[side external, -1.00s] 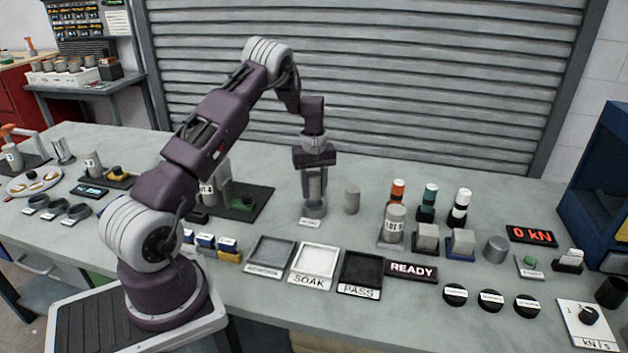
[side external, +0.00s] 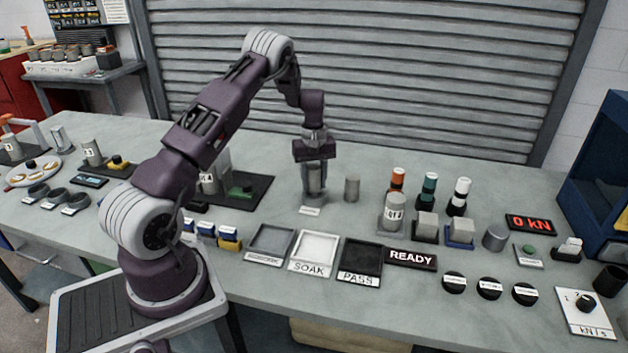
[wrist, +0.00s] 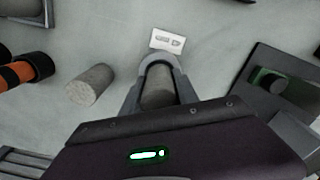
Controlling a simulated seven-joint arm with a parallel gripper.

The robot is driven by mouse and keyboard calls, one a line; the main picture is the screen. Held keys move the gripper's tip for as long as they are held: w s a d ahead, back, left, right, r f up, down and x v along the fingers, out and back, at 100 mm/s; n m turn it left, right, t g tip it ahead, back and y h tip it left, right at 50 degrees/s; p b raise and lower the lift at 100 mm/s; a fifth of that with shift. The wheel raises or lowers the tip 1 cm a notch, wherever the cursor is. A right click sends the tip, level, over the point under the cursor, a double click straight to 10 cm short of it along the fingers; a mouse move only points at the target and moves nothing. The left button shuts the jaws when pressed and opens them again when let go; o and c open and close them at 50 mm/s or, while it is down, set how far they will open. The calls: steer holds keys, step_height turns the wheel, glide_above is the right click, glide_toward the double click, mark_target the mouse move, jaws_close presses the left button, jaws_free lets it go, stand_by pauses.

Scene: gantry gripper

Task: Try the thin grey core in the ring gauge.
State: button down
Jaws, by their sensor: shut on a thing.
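My gripper (side external: 314,185) points straight down and is shut on a thin grey core (side external: 314,177), which stands upright between its fingers. The core also shows in the wrist view (wrist: 158,95). The grey ring gauge (wrist: 160,59) curves around the far side of the core there, with a small white label in front of it. In the side view the core's lower end is over or inside the gauge. The fingers hide the contact, so I cannot tell how deep it sits.
Another grey core (side external: 352,188) stands close to the right of my gripper. Black, white and grey trays (side external: 358,262) lie in front, beside a READY sign (side external: 410,258). A dark mat with a green part (side external: 243,190) lies to the left. Capped cylinders (side external: 428,190) stand to the right.

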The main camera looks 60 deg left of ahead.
mark_target(314, 167)
steer(key=shift+f, duration=0.55)
stand_by(0.4)
steer(key=c, duration=0.9)
jaws_free()
steer(key=shift+o, duration=0.2)
step_height(314, 167, up, 7)
steer(key=shift+r, duration=0.1)
